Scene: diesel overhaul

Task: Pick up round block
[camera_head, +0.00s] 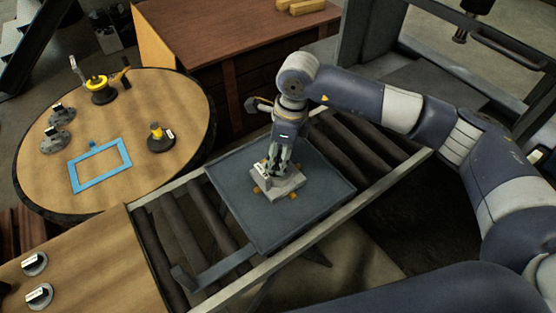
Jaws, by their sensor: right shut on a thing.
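My right gripper (278,168) points down over the dark grey tray and is shut on a light grey block (288,188) at the tray's middle. The block has a pale label on its left side and several orange bits around its base. It looks rather angular from here; the fingers cover part of it, so I cannot tell whether it is the round block. I cannot tell whether it touches the tray (325,205). My left gripper is not in view.
The tray lies on a roller conveyor (175,225) with metal rails. A round wooden table (110,205) at left holds a blue frame (100,166), a yellow-topped part (160,138) and several small parts. Labelled round parts (39,295) sit on the lower-left wooden surface. A brown bench (225,40) stands behind.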

